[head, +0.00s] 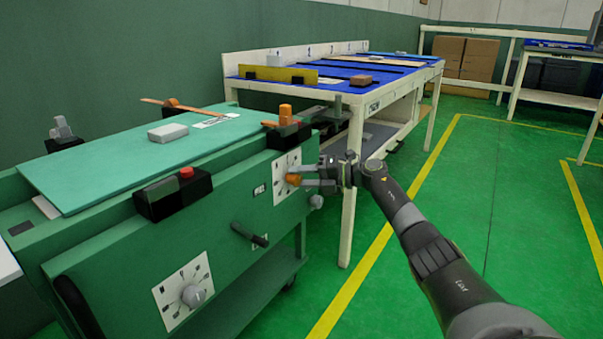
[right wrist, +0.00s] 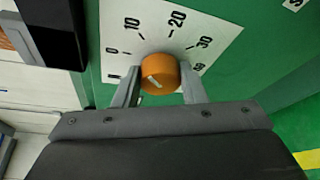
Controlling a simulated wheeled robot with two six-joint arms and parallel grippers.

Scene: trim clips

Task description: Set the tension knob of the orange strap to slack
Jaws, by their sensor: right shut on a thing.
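The orange tension knob (head: 294,180) sits on a white dial plate (head: 281,164) on the front of the green bench. In the right wrist view the knob (right wrist: 159,74) has a pale pointer mark, and the dial (right wrist: 200,22) shows numbers such as 0, 10, 20 and 30. My right gripper (head: 300,177) is shut on this knob, with one finger on each side in the right wrist view (right wrist: 159,90). The orange strap (head: 182,106) lies at the back of the teal panel, with an orange clamp (head: 285,114) at its right end. My left gripper is not in view.
A second dial with a grey knob (head: 193,296) and a black lever (head: 250,236) are on the same green front. A black box with a red button (head: 174,196) sits on the edge above. A blue-topped table (head: 345,73) stands behind. The green floor at right is clear.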

